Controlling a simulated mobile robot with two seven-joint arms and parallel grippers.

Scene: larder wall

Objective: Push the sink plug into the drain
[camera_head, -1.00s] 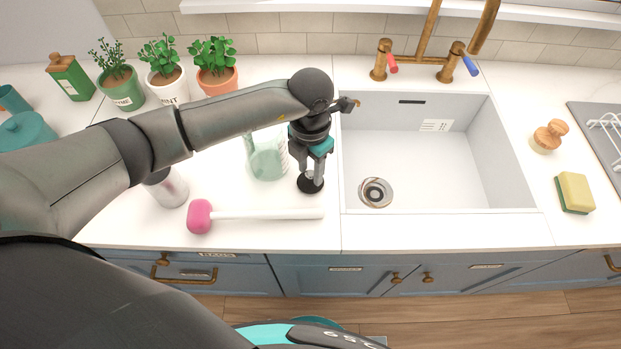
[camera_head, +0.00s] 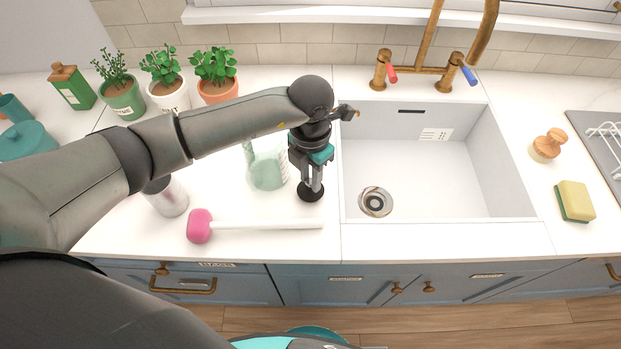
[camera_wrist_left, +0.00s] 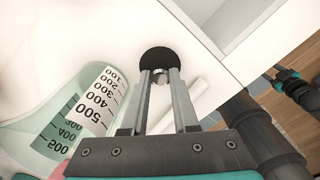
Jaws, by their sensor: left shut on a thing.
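The sink plug (camera_head: 310,193) is a black disc with a small metal knob. It sits on the white counter just left of the sink and also shows in the left wrist view (camera_wrist_left: 158,58). My left gripper (camera_head: 313,182) points down over it, with both fingers shut on the knob. The drain (camera_head: 375,202) is a round metal ring with a dark centre in the sink floor, to the right of the plug. It is uncovered.
A clear measuring jug (camera_head: 267,170) stands close left of the gripper. The sink's left rim (camera_head: 341,180) lies between plug and basin. The basin (camera_head: 430,170) is empty.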

